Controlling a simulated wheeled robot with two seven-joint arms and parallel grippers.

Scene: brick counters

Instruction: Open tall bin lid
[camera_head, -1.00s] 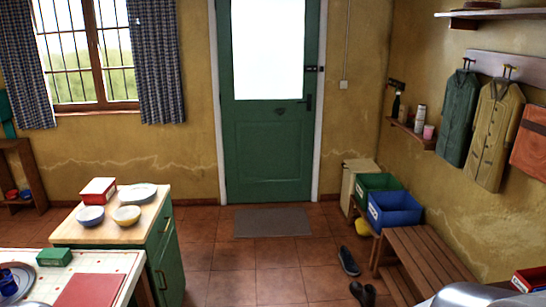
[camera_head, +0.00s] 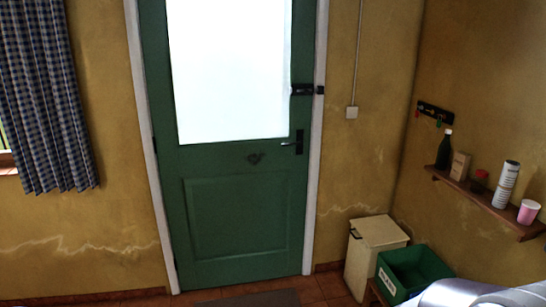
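The tall bin (camera_head: 368,262) is cream-coloured and stands in the corner against the back wall, right of the green door. Its flat lid (camera_head: 379,232) looks shut. A green box partly covers its right side. Neither gripper is visible. A smooth grey-white rounded part at the bottom right seems to be mine.
A green open box (camera_head: 415,270) with a white label stands right of the bin. A wall shelf (camera_head: 490,205) with a bottle, a carton and cups juts out at the right. The green door (camera_head: 235,215) is closed, with a grey mat (camera_head: 262,299) before it.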

